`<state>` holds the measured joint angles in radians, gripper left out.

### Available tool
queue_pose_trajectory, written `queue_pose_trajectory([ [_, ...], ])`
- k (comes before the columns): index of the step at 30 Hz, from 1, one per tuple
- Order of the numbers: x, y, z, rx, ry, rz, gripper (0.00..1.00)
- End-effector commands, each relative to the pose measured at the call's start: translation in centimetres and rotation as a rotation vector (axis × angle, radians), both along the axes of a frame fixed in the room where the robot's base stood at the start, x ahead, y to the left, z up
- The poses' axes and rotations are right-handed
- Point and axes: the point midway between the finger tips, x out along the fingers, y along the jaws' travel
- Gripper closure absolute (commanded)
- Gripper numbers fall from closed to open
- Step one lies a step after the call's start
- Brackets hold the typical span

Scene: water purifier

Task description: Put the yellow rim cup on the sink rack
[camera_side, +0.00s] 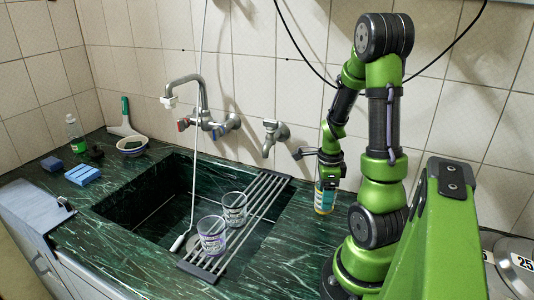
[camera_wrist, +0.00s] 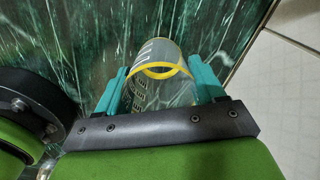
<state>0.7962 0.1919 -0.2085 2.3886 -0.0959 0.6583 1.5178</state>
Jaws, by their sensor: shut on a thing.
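The yellow rim cup is clear with a bright yellow rim and pale printed marks. In the wrist view the cup (camera_wrist: 155,65) sits between the teal fingers of my gripper (camera_wrist: 160,88), which is shut on it. In the side view my gripper (camera_side: 326,185) points down over the counter, right of the sink, and the cup (camera_side: 324,201) shows small at its fingers. I cannot tell whether its base touches the counter. The sink rack (camera_side: 252,208) is a set of metal bars across the right part of the sink, left of my gripper.
Two clear cups stand on the rack: a purple-rimmed cup (camera_side: 211,235) in front and another cup (camera_side: 234,209) behind it. The rack's back end is free. Faucets (camera_side: 275,133) project from the tiled wall.

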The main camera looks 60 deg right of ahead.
Motion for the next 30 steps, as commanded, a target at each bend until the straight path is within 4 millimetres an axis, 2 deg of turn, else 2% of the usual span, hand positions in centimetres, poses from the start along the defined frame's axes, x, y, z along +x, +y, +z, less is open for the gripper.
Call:
queue_pose_trajectory([
  [13,0.02,0.01,-0.73,0.000,0.000,0.001,0.60],
  [14,0.02,0.00,-0.68,-0.001,0.000,0.001,0.27],
  [18,0.02,0.00,-0.65,-0.001,-0.001,0.001,0.06],
  [30,0.01,-0.02,-0.63,-0.001,-0.001,0.001,0.06],
])
